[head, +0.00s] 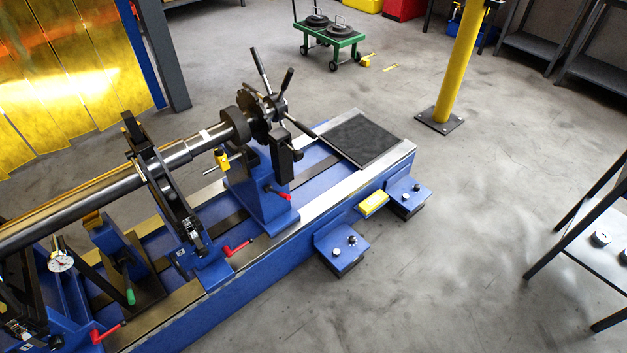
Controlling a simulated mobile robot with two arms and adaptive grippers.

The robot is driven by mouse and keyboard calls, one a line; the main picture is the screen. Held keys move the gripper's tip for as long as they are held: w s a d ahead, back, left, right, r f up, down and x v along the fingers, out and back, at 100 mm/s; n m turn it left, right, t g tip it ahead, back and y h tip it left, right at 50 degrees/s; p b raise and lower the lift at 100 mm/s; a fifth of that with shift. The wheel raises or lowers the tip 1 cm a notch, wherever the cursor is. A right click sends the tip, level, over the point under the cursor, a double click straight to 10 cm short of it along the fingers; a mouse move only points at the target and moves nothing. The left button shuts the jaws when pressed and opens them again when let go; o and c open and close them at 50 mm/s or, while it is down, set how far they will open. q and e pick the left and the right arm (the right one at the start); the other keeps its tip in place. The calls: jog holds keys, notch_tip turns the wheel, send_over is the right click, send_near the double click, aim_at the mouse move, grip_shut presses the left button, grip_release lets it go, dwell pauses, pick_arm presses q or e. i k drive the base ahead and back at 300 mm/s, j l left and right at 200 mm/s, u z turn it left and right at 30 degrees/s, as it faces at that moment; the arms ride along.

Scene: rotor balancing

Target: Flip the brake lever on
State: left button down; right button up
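The blue rotor balancing machine (265,262) runs from the lower left to the centre, with a dark metal rotor shaft (95,197) lying along it. Several levers show, and I cannot tell which is the brake lever. Red-handled levers are on the end pedestal (279,194), at the foot of the middle support (238,248) and at the lower left (106,332). A green-handled lever (130,296) stands near the shaft's underside. A yellow clamp-like part (222,160) sits by the shaft end. A hub with black spoke handles (267,105) is at the far end. Neither gripper is in view.
A dial gauge (61,261) is at the lower left. A yellow post (459,70) stands beyond the machine, and a green cart (330,38) is behind. The floor (460,250) between machine and table is clear.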

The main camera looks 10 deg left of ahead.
aim_at(268, 188)
jog(key=j+z, duration=0.35)
jog(key=j, duration=0.35)
jog(key=j+z, duration=0.4)
jog(key=j, duration=0.3)
jog(key=k, duration=0.05)
